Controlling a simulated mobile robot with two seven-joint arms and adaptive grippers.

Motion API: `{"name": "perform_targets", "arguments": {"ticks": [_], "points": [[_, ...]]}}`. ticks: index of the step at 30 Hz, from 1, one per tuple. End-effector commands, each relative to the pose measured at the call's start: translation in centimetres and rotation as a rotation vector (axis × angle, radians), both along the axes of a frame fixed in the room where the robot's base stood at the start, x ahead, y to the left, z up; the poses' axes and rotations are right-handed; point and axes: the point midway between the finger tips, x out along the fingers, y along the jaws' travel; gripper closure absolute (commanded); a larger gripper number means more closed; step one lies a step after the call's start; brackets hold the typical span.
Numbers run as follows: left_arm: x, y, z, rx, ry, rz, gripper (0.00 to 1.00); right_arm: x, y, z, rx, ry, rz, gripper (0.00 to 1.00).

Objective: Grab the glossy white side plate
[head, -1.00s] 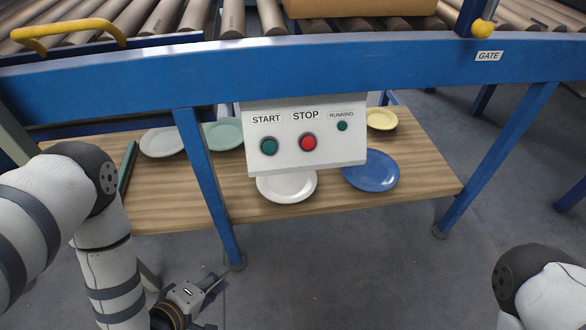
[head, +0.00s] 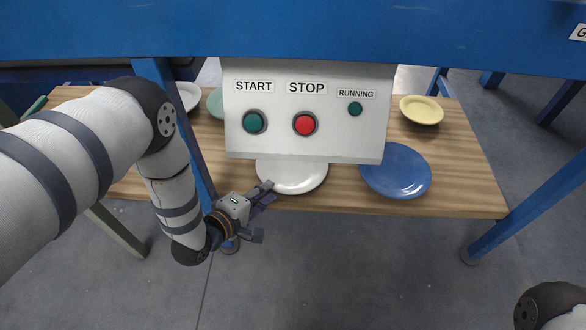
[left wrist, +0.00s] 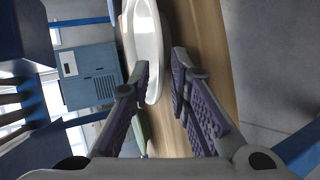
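A glossy white plate (head: 292,180) lies near the front edge of the wooden shelf, its far part hidden behind the control panel. It shows as a shiny, foreshortened disc in the left wrist view (left wrist: 148,40). My left gripper (head: 266,210) is open and empty, at the shelf's front edge just left of and in front of this plate. In the left wrist view the plate's rim shows between and beyond the open fingers (left wrist: 160,62); I see no grip on it. Another white plate (head: 187,96) lies further back left, partly hidden by a blue leg. My right gripper is out of view.
The control panel (head: 305,148) with START and STOP buttons overhangs the plate. A blue plate (head: 396,171) is right of it, a yellow plate (head: 421,109) behind right, a green plate (head: 215,103) behind left. A blue leg (head: 172,110) stands left of my gripper.

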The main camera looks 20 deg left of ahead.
Motion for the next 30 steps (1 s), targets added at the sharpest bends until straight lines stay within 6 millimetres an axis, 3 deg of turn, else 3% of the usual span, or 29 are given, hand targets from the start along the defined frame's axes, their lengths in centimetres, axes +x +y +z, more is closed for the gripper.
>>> {"name": "perform_targets", "arguments": {"ticks": [1,6,11,15,26,30], "points": [[0.8,-0.1,-1.1,0.001,0.002,-0.002,0.83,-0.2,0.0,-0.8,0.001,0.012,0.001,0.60],[2.4,-0.6,-1.4,0.000,0.003,-0.001,0.83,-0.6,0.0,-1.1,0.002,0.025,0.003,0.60],[2.5,-0.5,-1.2,0.000,0.002,0.000,0.83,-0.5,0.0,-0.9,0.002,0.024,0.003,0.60],[2.5,-0.5,-1.2,0.000,0.002,0.000,1.00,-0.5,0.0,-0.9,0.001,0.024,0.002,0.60],[2.5,-0.5,-1.0,0.000,-0.001,0.000,1.00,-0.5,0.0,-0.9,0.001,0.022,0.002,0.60],[2.6,-0.5,0.2,0.001,-0.003,0.001,1.00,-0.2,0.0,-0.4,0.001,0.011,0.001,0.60]]}}
